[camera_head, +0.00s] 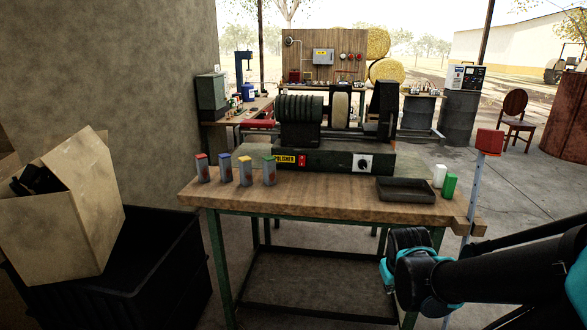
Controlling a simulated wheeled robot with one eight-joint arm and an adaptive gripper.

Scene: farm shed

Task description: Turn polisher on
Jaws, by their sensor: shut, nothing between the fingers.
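The polisher (335,160) stands on the wooden workbench (320,198) in the middle of the view. Its dark base has a yellow POLISHER label (285,159) on the front. A small red switch (302,160) sits just right of the label, and a round white dial with a dark knob (362,162) is farther right. I cannot tell the switch's position. A ribbed dark drum and a pale wheel (340,104) sit on top. My black and teal arm reaches in from the lower right, in front of the bench's right side. I see no gripper fingers.
A dark tray (405,189), a white cylinder (440,175) and a green one (450,186) are at the right. A post with a red box (490,141) rises beside them. A black crate (130,265) stands left.

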